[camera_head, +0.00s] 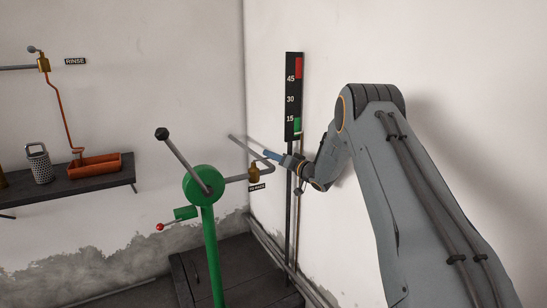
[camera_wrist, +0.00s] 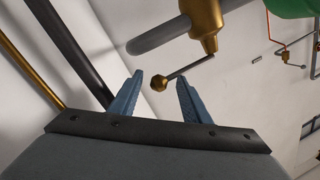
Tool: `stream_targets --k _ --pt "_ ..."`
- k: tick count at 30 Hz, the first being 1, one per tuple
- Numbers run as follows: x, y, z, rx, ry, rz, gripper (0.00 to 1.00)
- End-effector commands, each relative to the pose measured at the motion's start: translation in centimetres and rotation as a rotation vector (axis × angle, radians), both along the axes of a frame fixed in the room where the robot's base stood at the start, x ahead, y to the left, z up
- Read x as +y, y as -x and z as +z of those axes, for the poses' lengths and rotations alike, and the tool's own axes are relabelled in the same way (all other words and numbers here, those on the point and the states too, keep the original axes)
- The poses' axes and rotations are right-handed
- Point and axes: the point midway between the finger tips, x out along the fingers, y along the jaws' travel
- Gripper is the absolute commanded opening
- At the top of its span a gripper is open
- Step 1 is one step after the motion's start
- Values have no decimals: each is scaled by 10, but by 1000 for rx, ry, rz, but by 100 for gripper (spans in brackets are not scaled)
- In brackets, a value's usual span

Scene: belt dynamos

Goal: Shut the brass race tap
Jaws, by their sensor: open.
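The brass race tap (camera_head: 254,172) sits on a grey pipe beside the green machine, with a small dark label below it. In the wrist view its brass body (camera_wrist: 205,20) is at the top centre. My gripper (camera_head: 268,155) is close to the tap in the head view. In the wrist view its blue fingers (camera_wrist: 160,79) are open, and the knob shows between their tips. I cannot tell whether either finger touches the knob.
A green machine (camera_head: 205,187) with a dark crank and a red-tipped lever (camera_head: 160,226) stands left of the tap. A tall gauge (camera_head: 293,97) and vertical pipes are on the right wall. A shelf (camera_head: 75,190) and a rinse tap (camera_head: 43,64) are farther left.

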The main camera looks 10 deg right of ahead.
Motion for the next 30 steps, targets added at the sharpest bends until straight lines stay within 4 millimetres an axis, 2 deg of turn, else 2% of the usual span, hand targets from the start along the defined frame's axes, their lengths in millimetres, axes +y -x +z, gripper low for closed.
stream_targets --k 11,18,30 --pt "4 -5 0 0 -1 0 41" --pt "3 -5 -1 2 0 0 1" --pt "3 -4 -3 5 3 -3 0"
